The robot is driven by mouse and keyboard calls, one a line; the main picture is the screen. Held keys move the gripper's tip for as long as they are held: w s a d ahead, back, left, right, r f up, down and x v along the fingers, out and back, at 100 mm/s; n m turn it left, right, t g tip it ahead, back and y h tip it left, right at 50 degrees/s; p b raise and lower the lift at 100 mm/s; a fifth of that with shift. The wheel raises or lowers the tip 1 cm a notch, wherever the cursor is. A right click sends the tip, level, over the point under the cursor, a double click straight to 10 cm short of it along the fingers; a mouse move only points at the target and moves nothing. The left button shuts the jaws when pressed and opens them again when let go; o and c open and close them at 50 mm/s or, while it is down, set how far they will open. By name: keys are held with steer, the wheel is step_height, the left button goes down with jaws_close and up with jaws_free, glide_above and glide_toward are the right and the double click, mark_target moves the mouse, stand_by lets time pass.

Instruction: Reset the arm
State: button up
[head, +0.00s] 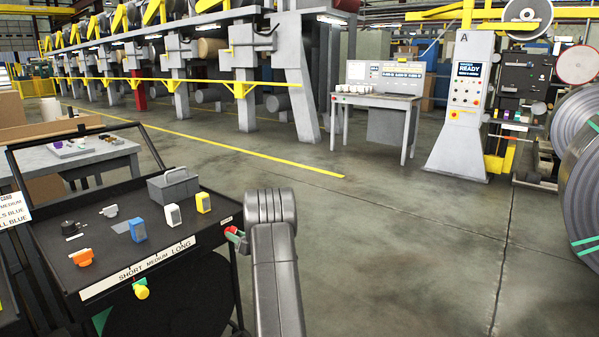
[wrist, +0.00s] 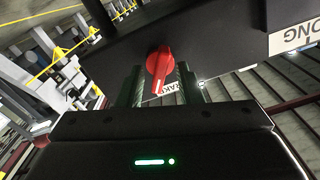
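My gripper (wrist: 160,85) shows in the wrist view with its two dark fingers apart. A red knob (wrist: 160,66) shows between and just beyond the fingertips, with gaps at its sides; a partly covered label beside it seems to read BRAKE. In the head view, my arm (head: 272,255) is bent beside the right end of the black cart (head: 75,240). The red knob also shows there (head: 232,233), at the cart's right edge, with green beside it. My gripper is mostly hidden behind my arm in the head view.
A control desk (head: 380,105) and a steel coil (head: 578,170) stand farther off. Floor right of my arm is clear.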

steer(key=shift+n+b, duration=1.4)
steer(key=shift+n, duration=1.8)
